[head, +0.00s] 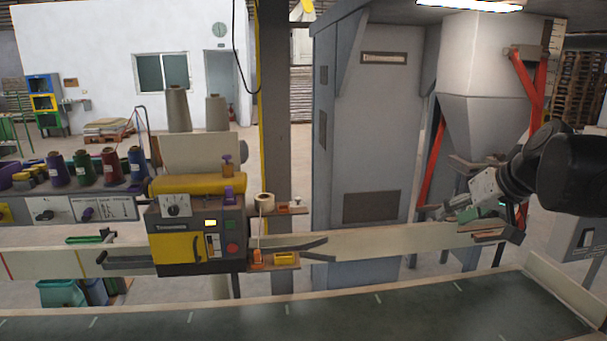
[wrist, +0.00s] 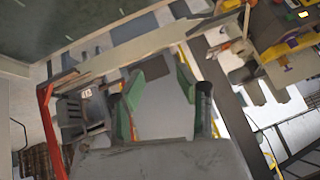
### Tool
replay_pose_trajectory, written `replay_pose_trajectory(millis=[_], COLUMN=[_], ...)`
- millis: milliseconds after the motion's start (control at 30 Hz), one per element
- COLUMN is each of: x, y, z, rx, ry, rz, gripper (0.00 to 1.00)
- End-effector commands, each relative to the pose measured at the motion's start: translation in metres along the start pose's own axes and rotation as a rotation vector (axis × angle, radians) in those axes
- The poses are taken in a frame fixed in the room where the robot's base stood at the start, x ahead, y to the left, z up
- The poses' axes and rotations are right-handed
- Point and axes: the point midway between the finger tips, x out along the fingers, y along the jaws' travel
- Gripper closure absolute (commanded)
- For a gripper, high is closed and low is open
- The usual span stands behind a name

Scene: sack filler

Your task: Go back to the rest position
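My gripper (head: 466,214) is at the right of the head view, in front of the grey hopper machine and close to the pale rail. In the wrist view my gripper (wrist: 157,78) shows two green fingers set well apart, with nothing held between them. Grey machine surfaces and part of the pale rail show beyond the fingers. The rest position itself is not marked in either view.
The grey hopper (head: 483,120) and its red struts (head: 523,85) stand close behind my gripper. A yellow and grey sewing machine (head: 198,225) stands left on the rail. A dark green conveyor belt (head: 330,318) runs along the front, its visible surface clear.

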Motion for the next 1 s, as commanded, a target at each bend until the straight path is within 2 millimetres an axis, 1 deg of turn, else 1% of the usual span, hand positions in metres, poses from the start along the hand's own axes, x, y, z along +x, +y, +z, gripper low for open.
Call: replay_pose_trajectory(millis=[33,100,167,300,433,500,600,700,800,900,1000], x=[0.002,0.003,0.004,0.006,0.008,0.01,0.013,0.016,0.018,0.019,0.02], y=[-0.016,-0.032,-0.044,-0.067,-0.082,-0.087,-0.091,-0.094,-0.094,-0.094,-0.093], z=[0.021,0.046,0.068,0.12,0.168,0.194,0.228,0.253,0.27,0.279,0.281], rx=[-0.007,-0.01,-0.013,-0.024,-0.037,-0.046,-0.057,-0.067,-0.072,-0.075,-0.075], ry=[-0.015,-0.034,-0.047,-0.07,-0.079,-0.081,-0.078,-0.072,-0.067,-0.063,-0.061], rz=[0.011,0.032,0.05,0.094,0.135,0.157,0.186,0.208,0.224,0.232,0.235], gripper=[0.67,0.67,0.67,0.67,0.67,0.67,0.67,0.67,0.67,0.67,0.67])
